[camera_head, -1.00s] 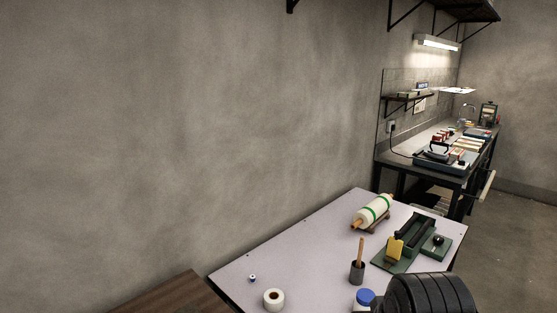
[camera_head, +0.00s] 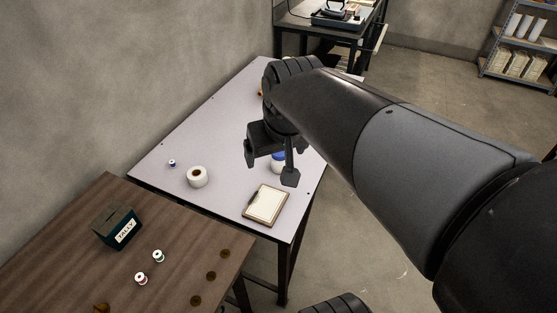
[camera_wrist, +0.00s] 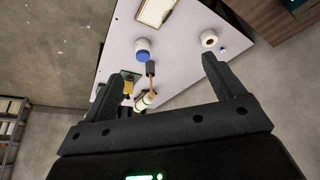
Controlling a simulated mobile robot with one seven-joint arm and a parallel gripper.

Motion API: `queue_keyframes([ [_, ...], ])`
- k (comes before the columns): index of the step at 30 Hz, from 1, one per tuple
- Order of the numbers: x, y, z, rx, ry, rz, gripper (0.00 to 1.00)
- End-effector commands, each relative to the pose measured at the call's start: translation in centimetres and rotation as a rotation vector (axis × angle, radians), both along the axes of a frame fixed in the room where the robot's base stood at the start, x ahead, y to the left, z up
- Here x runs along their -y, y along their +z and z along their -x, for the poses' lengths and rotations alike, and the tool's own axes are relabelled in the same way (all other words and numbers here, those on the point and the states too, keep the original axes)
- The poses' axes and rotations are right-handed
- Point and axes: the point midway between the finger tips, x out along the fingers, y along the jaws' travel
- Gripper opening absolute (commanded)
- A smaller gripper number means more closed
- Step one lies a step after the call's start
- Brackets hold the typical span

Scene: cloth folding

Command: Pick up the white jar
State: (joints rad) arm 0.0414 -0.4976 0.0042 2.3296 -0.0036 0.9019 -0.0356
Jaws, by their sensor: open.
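The white jar with a blue lid (camera_head: 278,157) stands on the pale table (camera_head: 225,125). In the head view it is partly hidden behind my gripper (camera_head: 270,170).
A white roll (camera_head: 197,177), a small spool (camera_head: 172,162) and a clipboard (camera_head: 265,205) lie near the jar. A brown table (camera_head: 75,250) with a tally box (camera_head: 117,228) adjoins at left.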

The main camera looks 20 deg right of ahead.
Motion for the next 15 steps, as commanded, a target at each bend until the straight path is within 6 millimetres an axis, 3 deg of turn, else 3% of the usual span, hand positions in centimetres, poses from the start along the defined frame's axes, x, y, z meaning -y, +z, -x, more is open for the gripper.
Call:
queue_keyframes([
  [8, 1.9, -1.3, -8.4, -0.095, -0.003, 0.011, 0.87],
  [15, 4.1, -4.3, -15.4, -0.171, -0.003, 0.015, 0.87],
])
